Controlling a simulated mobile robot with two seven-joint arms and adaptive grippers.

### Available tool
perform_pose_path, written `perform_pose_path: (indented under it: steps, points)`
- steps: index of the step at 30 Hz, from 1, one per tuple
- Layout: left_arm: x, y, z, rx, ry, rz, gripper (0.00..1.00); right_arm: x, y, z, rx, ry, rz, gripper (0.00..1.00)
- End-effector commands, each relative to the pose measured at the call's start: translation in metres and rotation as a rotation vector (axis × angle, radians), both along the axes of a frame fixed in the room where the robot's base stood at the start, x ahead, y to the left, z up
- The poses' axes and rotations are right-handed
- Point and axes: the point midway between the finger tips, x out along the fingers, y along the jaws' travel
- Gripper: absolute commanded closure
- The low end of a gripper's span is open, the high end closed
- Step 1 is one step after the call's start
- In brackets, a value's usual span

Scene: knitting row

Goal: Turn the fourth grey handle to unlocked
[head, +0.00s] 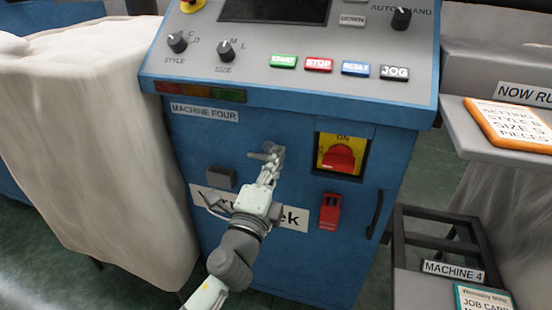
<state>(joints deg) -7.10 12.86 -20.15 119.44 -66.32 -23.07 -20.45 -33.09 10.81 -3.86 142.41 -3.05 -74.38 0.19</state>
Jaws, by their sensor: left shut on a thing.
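The grey handle (257,155) sits on the blue front of the cabinet labelled MACHINE FOUR (204,112). It shows as a short grey bar, partly hidden by my gripper. My left gripper (271,165) reaches up from below and is shut on the grey handle. No lock markings around it can be read, so I cannot tell its setting. My right gripper is not in view.
A red rotary switch on a yellow plate (341,155) is right of the handle, with a red padlock-like part (330,211) below. A grey block (220,178) is at left. The control panel (270,62) overhangs above. A cloth-covered mass (95,150) stands left.

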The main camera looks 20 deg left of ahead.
Motion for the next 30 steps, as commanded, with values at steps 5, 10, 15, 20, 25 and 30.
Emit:
perform_pose_path:
  steps: [5, 10, 15, 20, 25, 30]
  points:
    - [0.000, 0.000, 0.001, 0.003, -0.002, 0.000, 1.00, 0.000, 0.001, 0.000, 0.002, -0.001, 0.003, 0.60]
    - [0.000, 0.000, 0.001, 0.002, -0.001, -0.001, 0.71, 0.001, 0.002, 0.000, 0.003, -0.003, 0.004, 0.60]
    - [0.000, 0.000, 0.000, 0.001, -0.001, 0.000, 0.69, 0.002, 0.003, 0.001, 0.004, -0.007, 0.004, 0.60]
    - [-0.001, 0.000, 0.000, 0.000, 0.000, 0.000, 0.69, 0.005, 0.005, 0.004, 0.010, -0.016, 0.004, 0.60]
    - [-0.019, 0.000, -0.005, -0.004, 0.004, 0.000, 0.69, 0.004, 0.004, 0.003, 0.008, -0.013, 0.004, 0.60]
    - [-0.054, 0.002, -0.013, -0.003, 0.006, 0.001, 0.69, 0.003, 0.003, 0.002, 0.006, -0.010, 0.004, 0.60]
